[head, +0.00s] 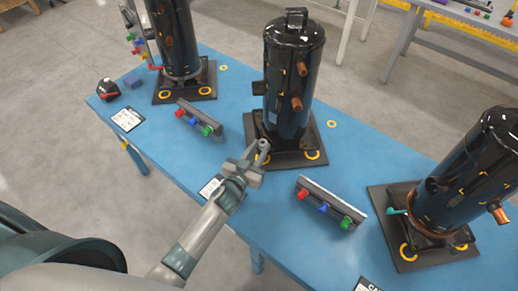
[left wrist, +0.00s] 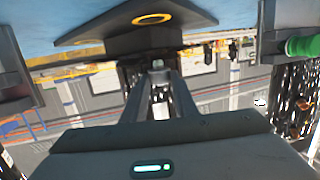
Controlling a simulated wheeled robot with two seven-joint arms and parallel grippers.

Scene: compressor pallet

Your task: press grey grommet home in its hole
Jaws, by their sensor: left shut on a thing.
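The middle black compressor (head: 290,75) stands upright on a dark base plate (head: 293,160) with yellow-ringed holes. My left gripper (head: 263,148) is at the near left part of this plate, its jaws shut on a small grey piece, seemingly the grey grommet (left wrist: 158,64), between the fingertips in the left wrist view. The gripper partly covers that corner. Whether the grommet touches the hole there cannot be told. A yellow ring (head: 312,155) shows at the plate's near right corner. My right gripper is not in view.
Racks with red, blue and green pieces lie on the blue table (head: 243,215) at left (head: 199,118) and right (head: 330,203) of the gripper. Two more compressors stand at left (head: 177,40) and right (head: 470,175).

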